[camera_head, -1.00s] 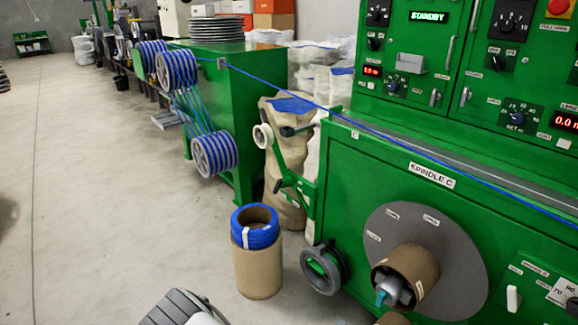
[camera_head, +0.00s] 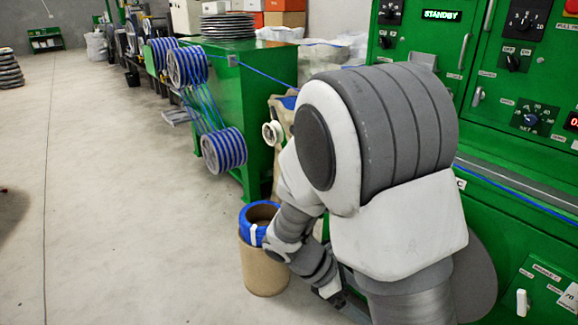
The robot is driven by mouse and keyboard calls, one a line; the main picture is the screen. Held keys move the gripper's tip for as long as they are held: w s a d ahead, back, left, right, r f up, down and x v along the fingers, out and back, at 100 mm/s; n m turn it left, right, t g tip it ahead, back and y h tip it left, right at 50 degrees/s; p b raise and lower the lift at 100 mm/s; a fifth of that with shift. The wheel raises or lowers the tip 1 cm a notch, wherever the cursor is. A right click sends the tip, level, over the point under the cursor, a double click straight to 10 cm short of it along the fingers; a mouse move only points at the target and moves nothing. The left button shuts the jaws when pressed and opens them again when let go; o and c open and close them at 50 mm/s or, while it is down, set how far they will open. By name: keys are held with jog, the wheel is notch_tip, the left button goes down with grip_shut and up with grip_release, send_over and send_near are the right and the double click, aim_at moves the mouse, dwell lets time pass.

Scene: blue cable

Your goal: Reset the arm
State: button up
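My arm fills the middle right of the head view, its large white and grey elbow raised in front of the green machine. Its lower links reach down in front of the cardboard tube (camera_head: 263,272). A blue cable coil (camera_head: 247,214) with a white tie sits on top of that tube, partly hidden by my arm. The end of my arm is low, near the bottom centre, right of the tube. The fingers cannot be made out, so I cannot tell whether they are open, shut or holding anything.
The green machine (camera_head: 515,245) with its control panel stands close on the right. Its grey spindle disc (camera_head: 484,270) is mostly hidden. Pulleys wound with blue cable (camera_head: 224,151) hang at a green cabinet (camera_head: 262,100). The floor on the left is clear.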

jog(key=s+r+m+t+y+p, duration=0.2)
jog(key=r+m, duration=0.4)
jog(key=r, duration=0.5)
jog(key=s+r+m+t+y+p, duration=0.2)
jog(key=s+r+m+y+p, duration=0.2)
jog(key=r, duration=0.7)
jog(key=s+a+r+m+t+y+p, duration=0.1)
jog(key=s+r+m+t+y+p, duration=0.1)
jog(key=r+m+p, duration=0.6)
notch_tip(320, 180, up, 3)
jog(key=shift+s+f+t+y, duration=0.1)
jog(key=shift+s+t+y, duration=0.35)
jog(key=shift+s, duration=0.6)
